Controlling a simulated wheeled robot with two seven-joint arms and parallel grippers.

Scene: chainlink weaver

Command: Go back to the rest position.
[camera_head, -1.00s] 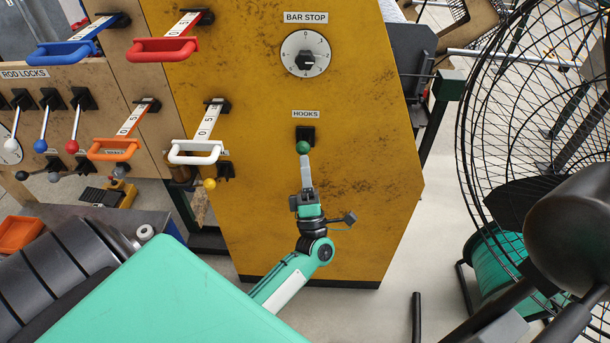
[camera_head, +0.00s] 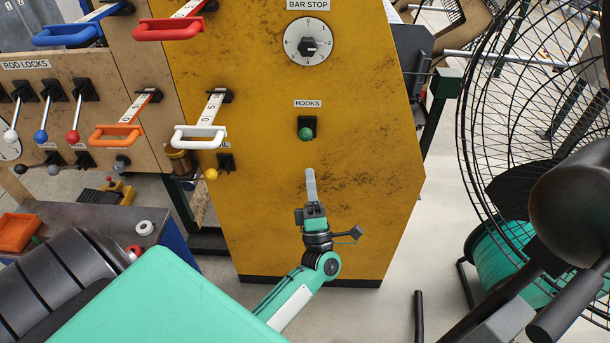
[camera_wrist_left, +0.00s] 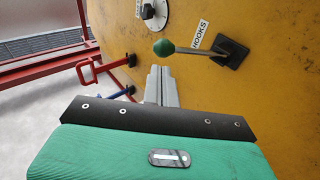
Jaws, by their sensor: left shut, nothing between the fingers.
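My left gripper (camera_head: 311,186) is in front of the yellow panel (camera_head: 360,190), fingers pointing up and shut with nothing between them. It sits below the HOOKS lever, whose green knob (camera_head: 306,133) is apart from the fingertips. In the left wrist view the shut fingers (camera_wrist_left: 161,84) show below the green knob (camera_wrist_left: 164,48), and the lever's black mount (camera_wrist_left: 230,52) is to the right. My right gripper is not in view.
The BAR STOP dial (camera_head: 308,42) is above the lever. Red (camera_head: 168,29), white (camera_head: 198,137) and orange (camera_head: 116,135) handles stick out to the left. A black wire cage (camera_head: 500,120) stands at the right. The floor between panel and cage is mostly clear.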

